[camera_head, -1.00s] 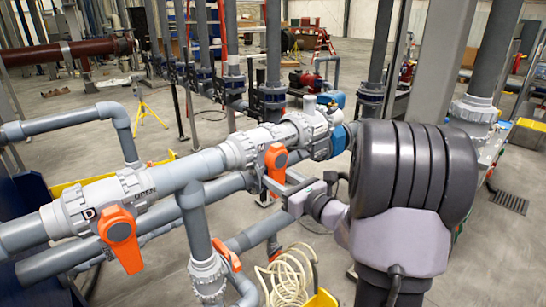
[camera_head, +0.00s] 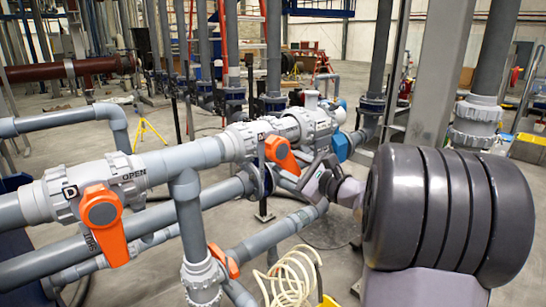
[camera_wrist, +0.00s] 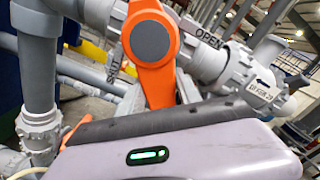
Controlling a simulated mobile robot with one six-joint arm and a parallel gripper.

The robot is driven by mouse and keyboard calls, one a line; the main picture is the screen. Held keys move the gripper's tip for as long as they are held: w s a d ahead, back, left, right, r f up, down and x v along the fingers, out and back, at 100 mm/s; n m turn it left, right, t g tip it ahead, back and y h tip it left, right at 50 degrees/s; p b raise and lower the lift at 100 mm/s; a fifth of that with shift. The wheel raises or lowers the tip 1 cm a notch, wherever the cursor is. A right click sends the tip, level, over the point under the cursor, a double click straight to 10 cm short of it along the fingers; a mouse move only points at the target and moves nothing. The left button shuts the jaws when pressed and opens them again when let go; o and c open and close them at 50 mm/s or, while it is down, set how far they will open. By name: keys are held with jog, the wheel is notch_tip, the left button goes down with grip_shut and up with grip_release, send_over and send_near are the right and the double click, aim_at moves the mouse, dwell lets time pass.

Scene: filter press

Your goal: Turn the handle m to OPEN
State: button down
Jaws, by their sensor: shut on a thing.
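Handle m is the orange lever (camera_head: 281,154) on the grey valve at the centre of the head view. It also shows large in the wrist view (camera_wrist: 150,58), with a round grey hub cap. There it points down, with OPEN printed to its upper right and SHUT to its lower left. My gripper (camera_head: 304,180) reaches it from the right and is shut on its lower end. In the wrist view, my gripper's body hides the end of the lever and most of the jaws.
Another valve with an orange handle (camera_head: 105,222) stands at the left, with OPEN and SHUT marks. A third orange handle (camera_head: 223,261) is on the pipe below. A blue handle (camera_head: 341,147) is close behind my gripper. Grey pipes run around; a cream hose (camera_head: 290,275) lies below.

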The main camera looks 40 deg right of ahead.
jog(key=n+b, duration=0.1)
jog(key=d+b, duration=0.1)
jog(key=shift+r+n+b, duration=0.3)
jog(key=shift+n, duration=0.1)
jog(key=shift+d+r+n+b, duration=0.3)
jog(key=shift+r+n+b, duration=0.3)
jog(key=shift+n+b, duration=0.2)
jog(key=n+b, duration=0.2)
jog(key=b, duration=0.1)
jog(key=shift+w+d+r, duration=0.1)
jog(key=shift+d+r, duration=0.15)
jog(key=shift+r, duration=0.1)
jog(key=shift+d+r+n, duration=0.15)
jog(key=shift+r+n, duration=0.5)
jog(key=shift+n, duration=0.35)
jog(key=r+n, duration=0.1)
jog(key=n, duration=0.1)
jog(key=r+n, duration=0.1)
jog(key=shift+n, duration=0.4)
jog(key=c, duration=0.9)
grip_release()
jog(key=shift+o, duration=0.3)
jog(key=shift+f, duration=0.15)
